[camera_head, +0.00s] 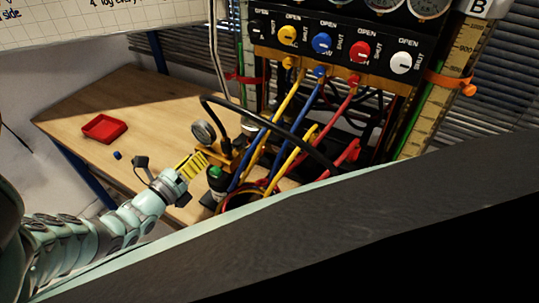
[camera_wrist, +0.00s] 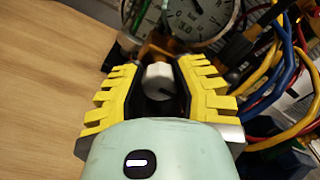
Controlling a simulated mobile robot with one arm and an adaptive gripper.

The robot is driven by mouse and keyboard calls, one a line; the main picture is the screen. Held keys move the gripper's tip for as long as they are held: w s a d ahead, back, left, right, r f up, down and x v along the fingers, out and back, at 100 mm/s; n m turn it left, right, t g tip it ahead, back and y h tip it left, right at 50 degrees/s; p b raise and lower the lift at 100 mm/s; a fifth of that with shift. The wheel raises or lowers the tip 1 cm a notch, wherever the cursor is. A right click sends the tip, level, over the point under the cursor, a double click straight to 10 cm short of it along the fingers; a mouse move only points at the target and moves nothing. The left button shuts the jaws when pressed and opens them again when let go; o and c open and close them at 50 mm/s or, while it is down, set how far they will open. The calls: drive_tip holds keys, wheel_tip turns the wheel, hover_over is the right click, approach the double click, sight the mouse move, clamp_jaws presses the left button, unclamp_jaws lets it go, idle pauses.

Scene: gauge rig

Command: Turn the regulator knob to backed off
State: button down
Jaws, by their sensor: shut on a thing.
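The regulator knob (camera_wrist: 158,78) is pale grey-white with a dark mark, and sits between the yellow ridged fingers of my gripper (camera_wrist: 161,68) in the wrist view. My gripper is shut on it. In the head view my gripper (camera_head: 198,161) reaches in from the left at the brass regulator fittings, and its fingers hide the knob there. A round pressure gauge (camera_wrist: 196,17) stands just beyond the knob in the wrist view, with part of a second gauge (camera_wrist: 147,14) to its left. One gauge (camera_head: 203,132) also shows in the head view.
Blue, yellow, red and black hoses crowd the space right of my gripper. A valve panel (camera_head: 330,69) with coloured knobs stands above. A red tray (camera_head: 104,129) and a small blue piece (camera_head: 117,155) lie on the wooden table (camera_head: 152,95), whose left part is mostly clear.

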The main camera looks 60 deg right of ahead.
drive_tip(key=shift+r, duration=0.1)
drive_tip(key=c, duration=0.6)
unclamp_jaws()
drive_tip(key=shift+c, duration=0.2)
drive_tip(key=shift+a, duration=0.1)
drive_tip(key=a, duration=1.1)
drive_tip(key=shift+s+a, duration=0.35)
